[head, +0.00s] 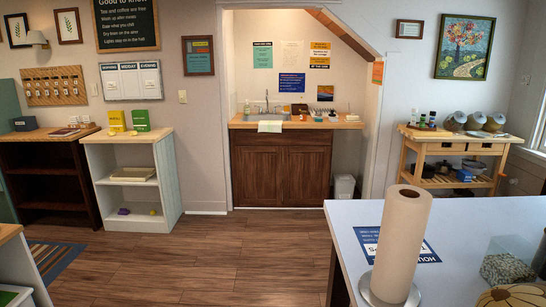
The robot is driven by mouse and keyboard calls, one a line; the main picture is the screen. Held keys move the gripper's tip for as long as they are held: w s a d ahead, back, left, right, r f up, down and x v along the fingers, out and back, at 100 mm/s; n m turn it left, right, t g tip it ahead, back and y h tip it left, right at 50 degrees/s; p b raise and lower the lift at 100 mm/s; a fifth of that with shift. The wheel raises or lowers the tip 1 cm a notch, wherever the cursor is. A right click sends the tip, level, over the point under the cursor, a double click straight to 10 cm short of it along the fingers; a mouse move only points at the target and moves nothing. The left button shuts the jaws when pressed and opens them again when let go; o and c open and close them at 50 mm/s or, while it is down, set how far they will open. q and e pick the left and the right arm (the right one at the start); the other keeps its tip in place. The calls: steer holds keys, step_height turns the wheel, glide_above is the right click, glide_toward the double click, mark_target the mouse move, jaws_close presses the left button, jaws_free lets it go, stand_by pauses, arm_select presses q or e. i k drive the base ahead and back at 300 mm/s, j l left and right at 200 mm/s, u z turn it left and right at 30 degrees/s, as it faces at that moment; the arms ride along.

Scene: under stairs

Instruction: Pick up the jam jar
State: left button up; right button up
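I cannot make out a jam jar for certain. Some small dark jars or bottles (427,119) stand at the left end of the wooden cart's top (460,136), across the room on the right. They are too small to tell what they hold. Several small items (318,115) stand on the sink counter (240,122) in the alcove, also too small to name. Neither of my grippers is in view.
A white table (450,215) fills the near right, with a paper towel roll (400,245), a blue sign (425,252) and a clear container (507,268). A white shelf unit (130,220) stands left. The wooden floor (225,255) in the middle is clear.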

mark_target(303, 115)
steer(key=i+j, duration=0.3)
steer(key=i, duration=0.2)
steer(key=i+j+u, duration=0.1)
steer(key=i+j, duration=0.2)
steer(key=i, duration=0.2)
steer(key=i+j, duration=0.25)
steer(key=i, duration=0.3)
steer(key=i+z, duration=0.3)
steer(key=i, duration=1.7)
steer(key=i+z, duration=0.15)
steer(key=i, duration=0.35)
steer(key=i+z, duration=0.1)
steer(key=i, duration=0.4)
steer(key=i+j+z, duration=0.15)
steer(key=i, duration=0.4)
steer(key=i+j+z, duration=0.1)
steer(key=i, duration=0.4)
